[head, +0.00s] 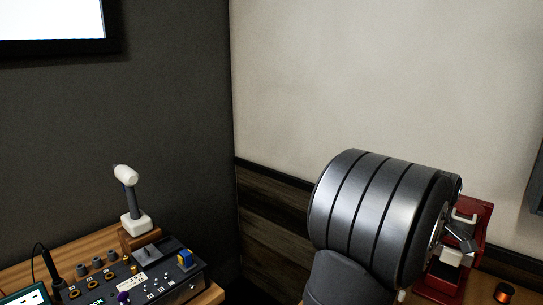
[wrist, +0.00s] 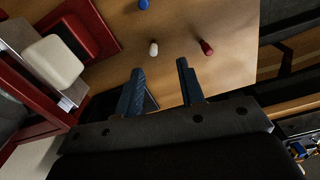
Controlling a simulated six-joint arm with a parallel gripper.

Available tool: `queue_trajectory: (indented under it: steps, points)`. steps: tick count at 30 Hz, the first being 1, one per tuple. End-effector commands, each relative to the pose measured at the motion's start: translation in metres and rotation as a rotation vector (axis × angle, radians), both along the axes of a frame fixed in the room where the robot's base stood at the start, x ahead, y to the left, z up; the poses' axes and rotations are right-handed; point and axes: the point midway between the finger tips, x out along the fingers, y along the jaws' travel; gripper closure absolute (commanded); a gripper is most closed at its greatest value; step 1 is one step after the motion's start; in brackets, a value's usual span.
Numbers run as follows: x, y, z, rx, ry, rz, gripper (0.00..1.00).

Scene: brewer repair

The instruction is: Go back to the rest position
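My gripper (wrist: 160,68) shows in the wrist view with its two dark blue fingers apart and nothing between them. The fingers point over a wooden table top (wrist: 225,20). In the head view my large grey arm link fills the lower right, and I cannot make out the gripper there.
A red frame (wrist: 85,28) with a cream block (wrist: 52,62) stands left of my fingers. Small white (wrist: 153,48), red (wrist: 206,47) and blue (wrist: 143,4) pieces lie beyond them. A control box (head: 145,278) and a white-headed handle (head: 127,178) stand at the head view's left.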

Motion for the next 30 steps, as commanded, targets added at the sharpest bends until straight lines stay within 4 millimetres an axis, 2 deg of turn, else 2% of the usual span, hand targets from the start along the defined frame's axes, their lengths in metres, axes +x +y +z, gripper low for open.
queue_trajectory:
  steps: [1, 12, 30]
  points:
    - [0.011, 0.005, 0.002, -0.002, -0.001, 0.017, 0.64]
    - [0.072, 0.046, 0.015, -0.001, -0.001, 0.111, 0.64]
    - [0.156, 0.128, 0.033, -0.001, -0.001, 0.258, 0.64]
